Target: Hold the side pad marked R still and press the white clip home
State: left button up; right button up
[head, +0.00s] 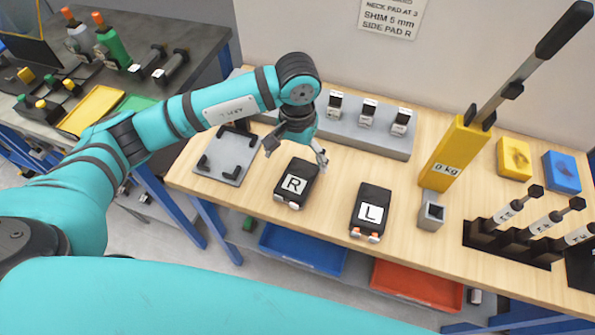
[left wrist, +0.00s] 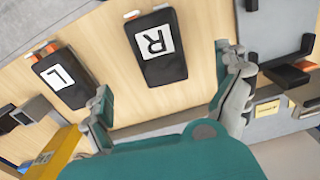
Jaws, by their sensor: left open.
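The side pad marked R (head: 297,178) is a black block with a white R label, lying on the wooden bench. In the left wrist view the R pad (left wrist: 160,70) lies between my fingers' directions, apart from both. A small white clip (left wrist: 131,14) shows at its far edge there, with some red beside it; how far it is seated I cannot tell. My left gripper (head: 296,152) is open and empty, just behind and above the R pad. Its fingers also show in the left wrist view (left wrist: 168,80). My right gripper is not in view.
A similar pad marked L (head: 372,203) lies to the right, with orange-and-white clips. A grey fixture plate (head: 228,160) is on the left, and a grey rack (head: 345,133) behind. A yellow lever press (head: 455,150) stands right. Bare bench surrounds the pads.

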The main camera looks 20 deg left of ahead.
aim_at(298, 177)
pick_arm(q)
notch_tip(298, 177, down, 8)
jog(key=shift+d+f+p, duration=0.1)
jog(key=shift+f+p, duration=0.15)
jog(key=shift+p, duration=0.8)
jog(key=shift+f, duration=0.45)
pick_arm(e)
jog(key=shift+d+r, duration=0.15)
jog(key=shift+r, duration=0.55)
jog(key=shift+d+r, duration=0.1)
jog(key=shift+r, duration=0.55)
pick_arm(q)
jog(key=c, duration=1.5)
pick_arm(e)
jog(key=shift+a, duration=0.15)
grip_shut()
